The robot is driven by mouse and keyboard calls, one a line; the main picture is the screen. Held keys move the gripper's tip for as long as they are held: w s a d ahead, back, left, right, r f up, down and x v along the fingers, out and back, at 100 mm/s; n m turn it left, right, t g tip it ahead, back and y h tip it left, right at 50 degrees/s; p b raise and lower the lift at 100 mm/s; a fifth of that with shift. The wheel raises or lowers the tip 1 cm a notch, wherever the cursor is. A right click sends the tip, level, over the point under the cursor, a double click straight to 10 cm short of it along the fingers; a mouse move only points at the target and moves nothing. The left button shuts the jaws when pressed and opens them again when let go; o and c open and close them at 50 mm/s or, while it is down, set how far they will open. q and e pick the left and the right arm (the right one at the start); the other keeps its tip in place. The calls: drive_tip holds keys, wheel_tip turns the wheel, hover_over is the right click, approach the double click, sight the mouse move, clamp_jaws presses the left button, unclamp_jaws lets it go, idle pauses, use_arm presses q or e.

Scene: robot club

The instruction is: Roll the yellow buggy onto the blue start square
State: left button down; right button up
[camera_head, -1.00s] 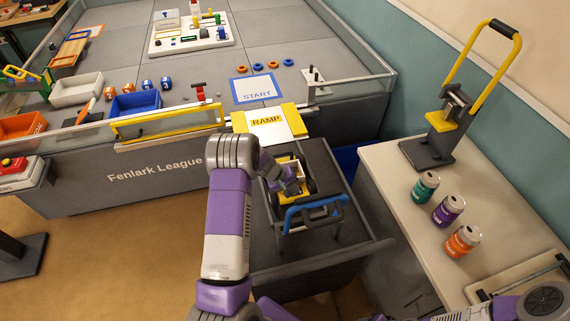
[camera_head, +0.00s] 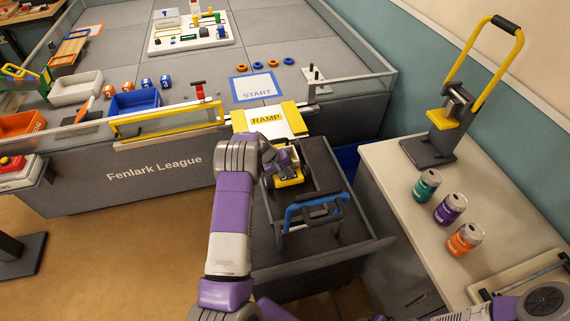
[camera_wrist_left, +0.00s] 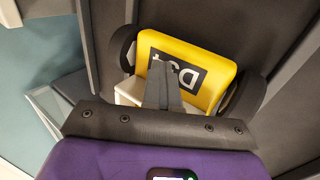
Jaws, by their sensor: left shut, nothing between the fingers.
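The yellow buggy (camera_head: 291,180) with dark wheels stands on the grey cart top, just short of the ramp. My left gripper (camera_head: 284,162) is shut and empty over the buggy, partly covering it. The ramp (camera_head: 267,122), white with yellow sides, leads up to the blue-bordered start square (camera_head: 255,85) on the grey field, which is empty. My right gripper is out of view.
A blue handle (camera_head: 316,200) stands on the cart behind the buggy. A yellow barrier (camera_head: 165,124) lines the field edge left of the ramp. Orange and blue rings (camera_head: 264,65) lie beyond the square. A side table (camera_head: 400,190) at right holds cans and a press.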

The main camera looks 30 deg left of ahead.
use_arm(q)
drive_tip(key=shift+w+a+f+b, duration=0.25)
drive_tip(key=shift+w+a+b, duration=0.45)
drive_tip(key=shift+a, duration=0.2)
drive_tip(key=shift+w+a+f+b, duration=0.25)
drive_tip(key=shift+w+a+b, duration=0.4)
drive_tip(key=shift+a, duration=0.2)
drive_tip(key=shift+s+r, duration=0.1)
drive_tip(key=shift+s+d+r+p, duration=0.15)
drive_tip(key=shift+d+r+p, duration=0.15)
drive_tip(key=shift+r+p, duration=0.25)
drive_tip(key=shift+s+d+r+p, duration=0.1)
drive_tip(key=shift+d+r+p, duration=0.15)
drive_tip(key=shift+r+p, duration=0.25)
drive_tip(key=shift+r, duration=0.25)
drive_tip(key=shift+r+p, duration=2.55)
drive_tip(key=shift+r, duration=1.9)
drive_tip(key=shift+f, duration=0.1)
